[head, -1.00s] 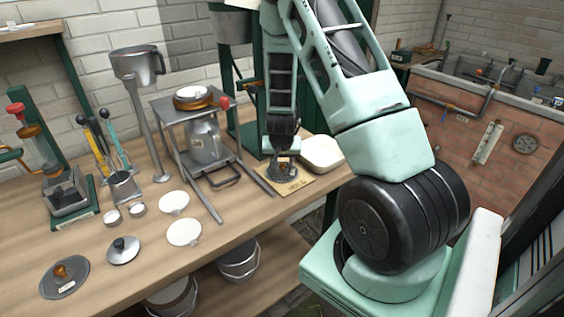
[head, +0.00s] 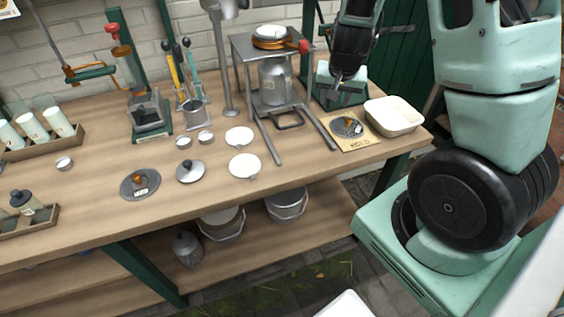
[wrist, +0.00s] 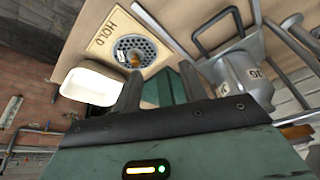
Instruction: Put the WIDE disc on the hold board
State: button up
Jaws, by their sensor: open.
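The hold board (head: 371,139) is a tan plate marked HOLD near the right end of the bench. A grey perforated disc (head: 343,122) with an orange knob lies on it. In the wrist view this disc (wrist: 126,45) sits flat within the board (wrist: 103,40). Another grey disc (head: 131,186) with an orange knob and a pale label lies at the bench's front left. The labels are too small to read, so I cannot tell which disc is WIDE. My gripper (head: 337,84) is open and empty, raised above and behind the board, apart from the disc.
A cream tray (head: 394,115) stands right of the board. A metal stand (head: 273,45) with a can is to its left. A black-knobbed lid (head: 190,172), white round filters (head: 244,165) and small cups lie farther left. The front middle of the bench is clear.

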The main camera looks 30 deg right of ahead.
jog(key=s+a+r+n+y, duration=0.1)
jog(key=s+a+r+n, duration=0.15)
jog(key=a, duration=0.55)
jog(key=s+a+r+n+g+y, duration=0.1)
jog(key=a+n+y, duration=0.15)
jog(key=a, duration=0.55)
jog(key=s+a+r+n+y, duration=0.1)
jog(key=a+r+n, duration=0.15)
jog(key=a, duration=0.55)
jog(key=s+a+r+n+g, duration=0.1)
jog(key=s+a+n, duration=0.3)
jog(key=s, duration=0.4)
jog(key=s+a+r+n+g+h, duration=0.1)
jog(key=s+a+r+n, duration=0.2)
jog(key=s, duration=0.6)
jog(key=a+n, duration=0.2)
jog(key=shift+a, duration=0.4)
